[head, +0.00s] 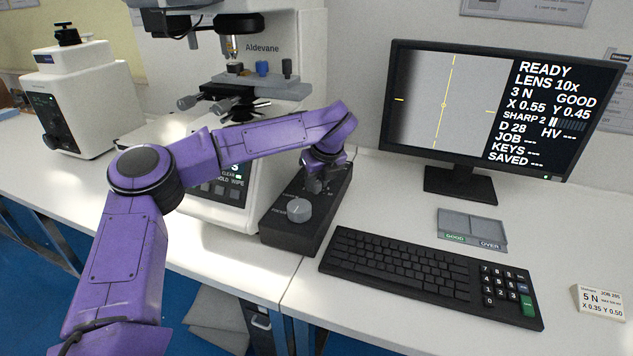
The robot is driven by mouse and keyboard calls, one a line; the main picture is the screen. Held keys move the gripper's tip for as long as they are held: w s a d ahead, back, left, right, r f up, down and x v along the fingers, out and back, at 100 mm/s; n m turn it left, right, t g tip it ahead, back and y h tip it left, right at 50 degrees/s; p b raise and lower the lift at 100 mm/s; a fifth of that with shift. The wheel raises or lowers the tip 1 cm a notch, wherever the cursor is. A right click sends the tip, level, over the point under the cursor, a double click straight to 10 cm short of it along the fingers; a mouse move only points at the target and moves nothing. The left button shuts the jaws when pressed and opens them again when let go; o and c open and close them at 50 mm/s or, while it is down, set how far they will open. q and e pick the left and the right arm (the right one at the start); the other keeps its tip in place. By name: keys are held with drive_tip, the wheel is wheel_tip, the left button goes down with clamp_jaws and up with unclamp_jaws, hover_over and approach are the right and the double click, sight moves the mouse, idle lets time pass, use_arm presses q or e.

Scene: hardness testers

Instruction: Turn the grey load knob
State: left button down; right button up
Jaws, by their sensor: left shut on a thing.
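My left arm reaches in from the left, and its gripper (315,183) points down over the far half of the black control box (284,238). It is shut on a grey knob there, which I take as the load knob; the gripper and wrist hide most of it. The monitor (450,105) reads READY, LENS 10x, 3 N, GOOD. My right gripper is not in view.
The Aldevane tester (275,130) stands behind my arm. A black keyboard (415,270) lies right of the box, with a GOOD/OVER tray (472,224) behind it. A card (600,301) reading 5 N lies at the far right. Another white machine (85,95) stands at left.

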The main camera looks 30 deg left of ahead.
sight(315, 199)
use_arm(q)
drive_tip(key=shift+s+m+t+h, duration=0.1)
drive_tip(key=shift+m+t+h, duration=0.2)
drive_tip(key=shift+m, duration=0.9)
drive_tip(key=shift+a+m+t+h, duration=0.1)
drive_tip(key=shift+m+t+h, duration=0.35)
drive_tip(key=shift+m, duration=1.15)
drive_tip(key=c, duration=0.8)
unclamp_jaws()
drive_tip(key=shift+s+r, duration=0.1)
drive_tip(key=v, duration=0.5)
drive_tip(key=shift+r, duration=0.1)
drive_tip(key=s+d+b, duration=0.1)
drive_tip(key=s+d, duration=0.1)
drive_tip(key=s, duration=0.1)
drive_tip(key=s+d+b, duration=0.1)
drive_tip(key=s+d, duration=0.1)
drive_tip(key=s, duration=0.2)
drive_tip(key=s+d+b, duration=0.1)
drive_tip(key=s, duration=0.2)
drive_tip(key=shift+s+d, duration=0.2)
drive_tip(key=shift+d, duration=0.2)
